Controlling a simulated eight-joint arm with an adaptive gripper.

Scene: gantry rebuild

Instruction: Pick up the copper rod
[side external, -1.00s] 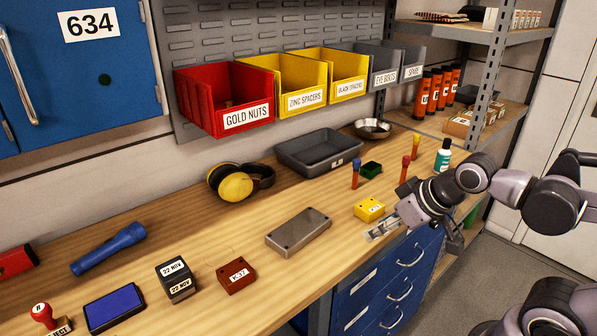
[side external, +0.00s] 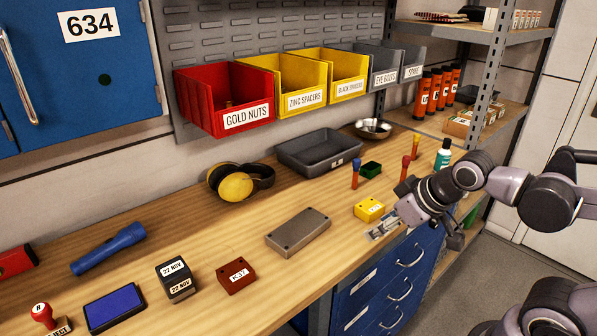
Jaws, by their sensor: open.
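I cannot make out a copper rod in the side view. My gripper (side external: 418,232) is open at the bench's front right edge, beside a small yellow box (side external: 369,209). Its wrist hides part of the bench there. I see nothing held in it.
A grey metal block (side external: 298,232) lies left of my gripper. A dark tray (side external: 319,152), a metal bowl (side external: 373,129) and ear defenders (side external: 240,182) stand behind. A teal-and-white bottle (side external: 443,154) stands to the right. Labelled bins, including a red one (side external: 222,98), hang above.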

